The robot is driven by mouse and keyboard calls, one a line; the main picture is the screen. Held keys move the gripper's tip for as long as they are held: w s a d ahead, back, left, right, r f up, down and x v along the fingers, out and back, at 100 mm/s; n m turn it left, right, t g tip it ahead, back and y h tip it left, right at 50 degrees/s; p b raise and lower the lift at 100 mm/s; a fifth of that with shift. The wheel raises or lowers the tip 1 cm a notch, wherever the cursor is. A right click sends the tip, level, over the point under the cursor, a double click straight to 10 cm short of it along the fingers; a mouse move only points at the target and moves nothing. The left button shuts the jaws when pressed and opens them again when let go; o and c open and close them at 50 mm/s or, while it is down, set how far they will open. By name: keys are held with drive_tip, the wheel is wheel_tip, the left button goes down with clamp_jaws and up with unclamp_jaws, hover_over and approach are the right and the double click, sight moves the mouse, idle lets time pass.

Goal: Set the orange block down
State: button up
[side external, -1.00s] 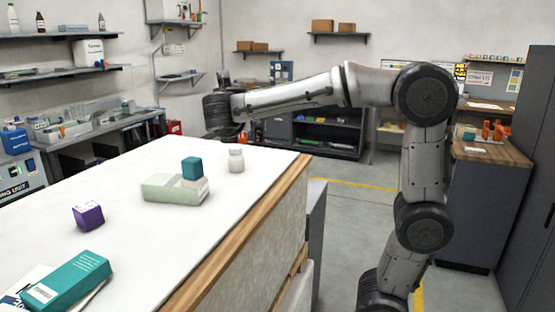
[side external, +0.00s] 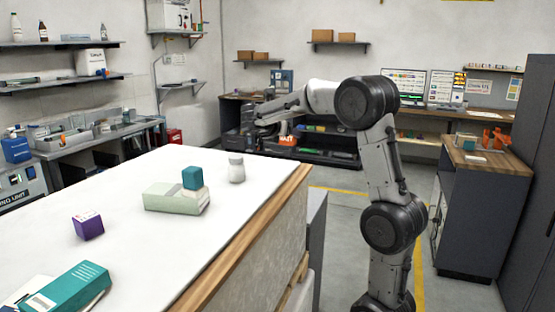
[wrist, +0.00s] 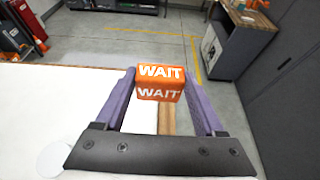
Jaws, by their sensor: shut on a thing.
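The orange block (wrist: 160,83), lettered WAIT in white, sits between the two purple fingers of my gripper (wrist: 160,76), which is shut on it. In the wrist view the block is held over the wooden edge of the white table (wrist: 85,95), with floor beyond. In the side view the orange block (side external: 287,140) shows past the table's far right edge, in front of dark shelving. The fingers are hard to make out there.
The table's middle front is clear.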

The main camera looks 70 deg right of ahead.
hover_over(277, 169)
drive_tip(key=f, duration=0.6)
drive_tip(key=shift+s+a, duration=0.25)
drive_tip(key=shift+w+d+f, duration=0.1)
drive_tip(key=shift+d+f, duration=0.05)
drive_tip(key=shift+f, duration=0.8)
drive_tip(key=shift+w+d+f, duration=0.1)
drive_tip(key=shift+f, duration=0.8)
drive_tip(key=shift+f, duration=0.15)
drive_tip(key=o, duration=1.5)
